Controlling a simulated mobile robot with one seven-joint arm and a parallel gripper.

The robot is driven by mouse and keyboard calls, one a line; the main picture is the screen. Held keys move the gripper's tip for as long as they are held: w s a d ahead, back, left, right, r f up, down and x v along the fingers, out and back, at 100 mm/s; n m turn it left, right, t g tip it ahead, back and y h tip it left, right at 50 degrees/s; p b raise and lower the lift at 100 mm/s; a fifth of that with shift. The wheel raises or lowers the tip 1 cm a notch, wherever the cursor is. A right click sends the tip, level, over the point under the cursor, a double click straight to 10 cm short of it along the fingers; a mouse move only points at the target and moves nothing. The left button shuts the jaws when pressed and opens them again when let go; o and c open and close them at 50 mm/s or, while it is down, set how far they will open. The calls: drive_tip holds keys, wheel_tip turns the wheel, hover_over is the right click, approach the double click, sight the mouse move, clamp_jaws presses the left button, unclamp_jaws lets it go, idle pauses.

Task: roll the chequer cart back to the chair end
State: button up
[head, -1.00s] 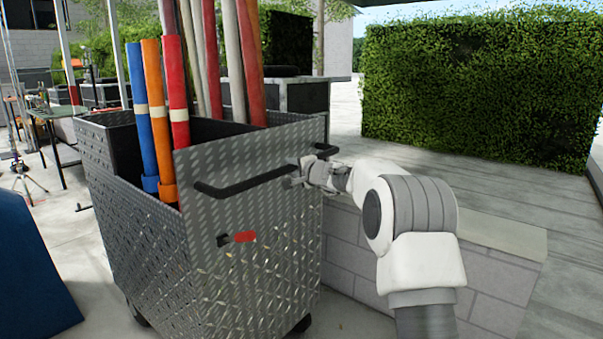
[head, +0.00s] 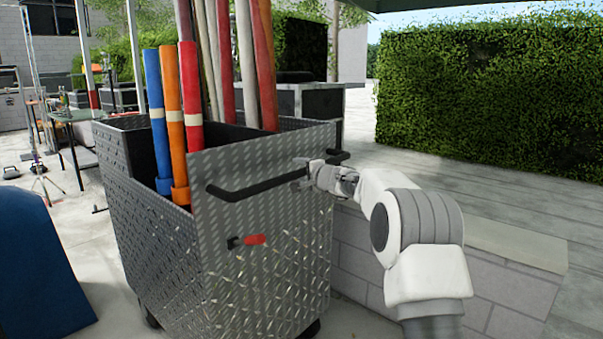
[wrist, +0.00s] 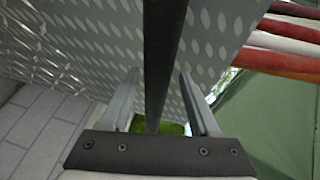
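The chequer cart (head: 265,275), a tall bin of patterned metal plate on wheels, stands left of centre in the head view. A black bar handle (head: 240,191) runs across its near upper face, and it also shows in the wrist view (wrist: 165,40). My gripper (head: 303,181) is at the right part of this handle. In the wrist view, my gripper (wrist: 160,75) has its fingers apart, one on each side of the bar, with gaps visible. The chair end cannot be made out. The cart's far side is hidden.
Blue, orange and red tubes (head: 172,130) and longer poles stand up from the cart. A low block wall (head: 440,290) runs along the right, under my arm. A blue panel (head: 40,265) stands at left.

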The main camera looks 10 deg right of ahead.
drive_tip(key=shift+s+d+f, duration=0.1)
drive_tip(key=shift+s+d+b, duration=0.25)
drive_tip(key=shift+s+b, duration=0.1)
drive_tip(key=shift+s, duration=0.15)
drive_tip(key=b+v, duration=0.2)
drive_tip(key=v, duration=1.4)
drive_tip(key=shift+r, duration=0.2)
drive_tip(key=shift+s+a, duration=0.1)
